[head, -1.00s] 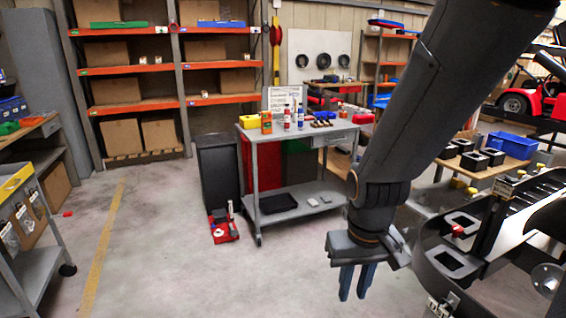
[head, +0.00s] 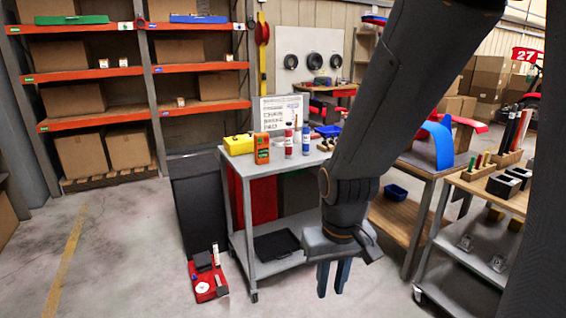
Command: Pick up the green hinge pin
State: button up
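A small wooden block (head: 480,172) stands on the wooden-topped cart at the right, with several short upright pins in it. At least one of these pins (head: 472,163) looks green, but they are too small to tell for sure which is the green hinge pin. My gripper (head: 332,278) hangs fingers down in front of the grey cart, to the left of and lower in the picture than the block. Its two blue fingers are apart with nothing between them.
The grey cart (head: 240,165) holds a yellow box (head: 238,145), an orange box (head: 261,148) and bottles. A red tray (head: 208,280) lies on the floor beside it. The right cart also bears black blocks (head: 505,184) and tall rods. The floor at front left is clear.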

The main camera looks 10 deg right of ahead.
aim_at(473, 158)
jog(key=z, duration=0.5)
jog(key=i, duration=1.3)
jog(key=z, duration=1.25)
jog(key=i, duration=0.45)
jog(key=z, duration=0.25)
